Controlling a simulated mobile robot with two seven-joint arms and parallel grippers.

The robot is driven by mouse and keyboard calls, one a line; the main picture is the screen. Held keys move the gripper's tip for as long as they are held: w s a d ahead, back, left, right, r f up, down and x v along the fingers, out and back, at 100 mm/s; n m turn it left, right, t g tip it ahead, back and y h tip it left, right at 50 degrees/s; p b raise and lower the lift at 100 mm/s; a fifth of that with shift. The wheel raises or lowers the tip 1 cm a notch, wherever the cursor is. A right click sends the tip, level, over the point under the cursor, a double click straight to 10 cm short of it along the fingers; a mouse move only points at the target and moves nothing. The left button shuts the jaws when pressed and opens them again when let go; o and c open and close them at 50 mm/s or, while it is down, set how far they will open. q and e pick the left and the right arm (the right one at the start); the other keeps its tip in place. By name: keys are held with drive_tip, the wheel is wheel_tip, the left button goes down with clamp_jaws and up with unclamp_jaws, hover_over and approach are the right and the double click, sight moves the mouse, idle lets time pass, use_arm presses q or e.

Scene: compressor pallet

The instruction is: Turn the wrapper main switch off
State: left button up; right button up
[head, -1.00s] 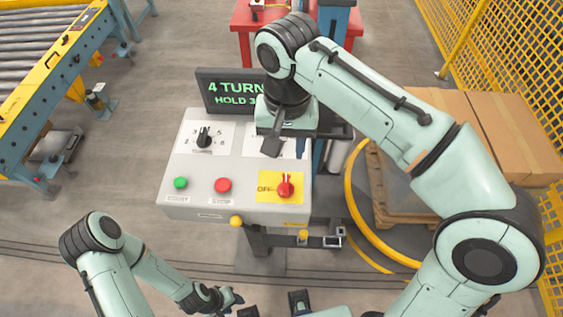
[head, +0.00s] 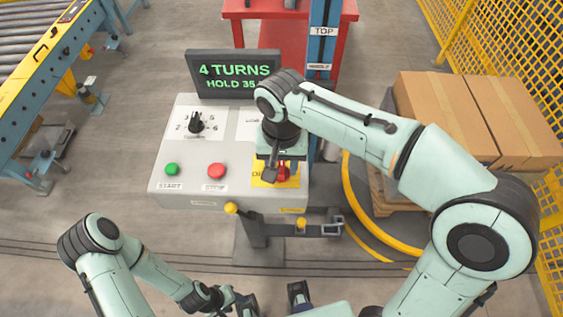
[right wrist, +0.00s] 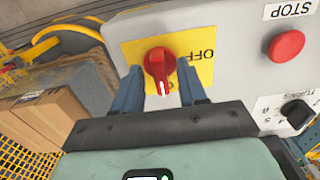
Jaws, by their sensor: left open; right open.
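The main switch is a red rotary knob (head: 283,173) on a yellow plate at the panel's lower right. In the right wrist view the knob (right wrist: 159,66) shows fully, its pale pointer line toward the bottom of the picture. The word OFF (right wrist: 203,63) is beside it, to the right. Another label below the knob is mostly hidden. My right gripper (right wrist: 160,82) is open, with one finger on each side of the knob; contact cannot be told. In the head view it (head: 271,172) partly covers the plate. My left gripper (head: 271,299) is open and empty at the bottom edge.
The grey panel (head: 178,200) also carries a green START button (head: 172,169), a red STOP button (head: 216,171) and a black turns dial (head: 196,123). A screen (head: 234,73) reads 4 TURNS. Boxes (head: 447,115) and a yellow fence (head: 500,45) are at right.

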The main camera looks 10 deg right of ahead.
clamp_jaws()
use_arm(q)
drive_tip(key=shift+w+r, duration=0.1)
drive_tip(key=shift+r, duration=0.1)
use_arm(e)
drive_tip(key=shift+n, duration=0.3)
drive_tip(key=n+p, duration=0.1)
drive_tip(key=n, duration=0.2)
drive_tip(key=shift+r+n+p, duration=0.1)
drive_tip(key=shift+n+p, duration=0.2)
drive_tip(key=shift+p, duration=0.05)
drive_tip(key=n+p, duration=0.1)
drive_tip(key=n, duration=0.3)
drive_tip(key=shift+n, duration=0.3)
drive_tip(key=n+p, duration=0.2)
drive_tip(key=n, duration=0.3)
use_arm(q)
drive_tip(key=w+r, duration=0.4)
drive_tip(key=r, duration=0.2)
drive_tip(key=shift+r+t+p, duration=0.2)
drive_tip(key=shift+t+p, duration=0.1)
drive_tip(key=shift+p, duration=0.1)
use_arm(e)
drive_tip(key=shift+n, duration=2)
